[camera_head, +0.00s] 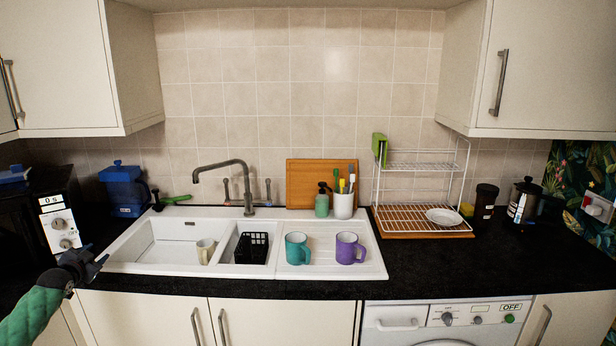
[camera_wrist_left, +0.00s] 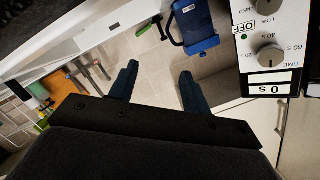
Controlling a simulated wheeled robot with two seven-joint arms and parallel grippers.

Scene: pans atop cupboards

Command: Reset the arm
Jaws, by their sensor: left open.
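My left arm comes in from the lower left in the head view, with a green sleeve-like forearm. My left gripper (camera_head: 92,262) is at the sink's front left corner, just right of the microwave (camera_head: 62,225). In the left wrist view its two dark blue fingers stand apart with nothing between them (camera_wrist_left: 158,75). It is open and empty. My right arm and right gripper are in neither view.
The white sink (camera_head: 135,258) holds a cream mug (camera_head: 205,250) and a black basket (camera_head: 251,247). A teal mug (camera_head: 297,248) and a purple mug (camera_head: 349,247) stand on its drainboard. The right counter (camera_head: 510,260) is mostly clear.

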